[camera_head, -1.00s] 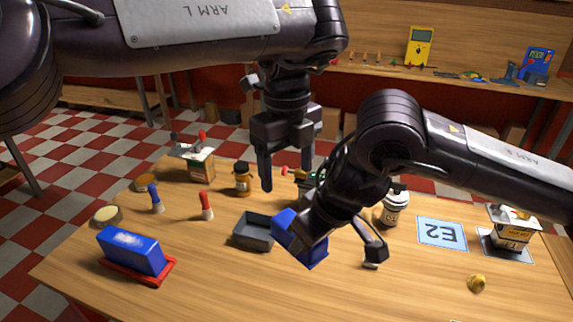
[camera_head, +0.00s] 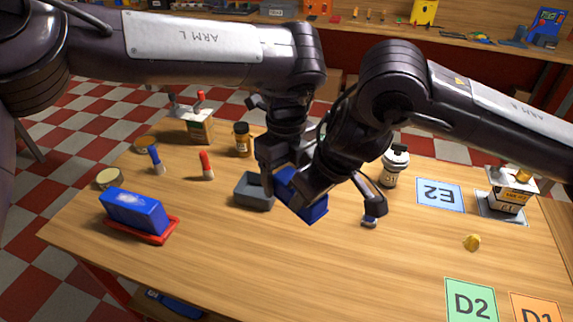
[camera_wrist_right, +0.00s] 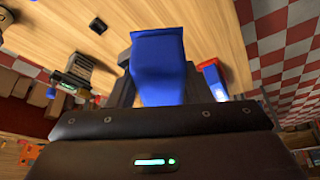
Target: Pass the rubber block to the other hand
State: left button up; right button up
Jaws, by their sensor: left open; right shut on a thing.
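A blue block (camera_head: 311,209), taken to be the rubber block, is held above the table at the centre. My right gripper (camera_head: 309,192) is shut on it; the block also fills the middle of the right wrist view (camera_wrist_right: 158,65). My left gripper (camera_head: 274,176) is open and points down at the block's left end, one finger showing just left of it. The other finger is hidden, and I cannot tell whether the left fingers touch the block.
A grey tray (camera_head: 245,192) lies just left of the held block. Red and blue upright pieces, an amber bottle (camera_head: 242,140) and a white bottle (camera_head: 391,170) stand around. The front middle is clear.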

pick_arm(q)
jog(key=c, duration=1.1)
pick_arm(e)
jog(key=shift+s+a, duration=0.1)
pick_arm(q)
jog(key=shift+r, duration=0.1)
pick_arm(e)
jog(key=o, duration=1.1)
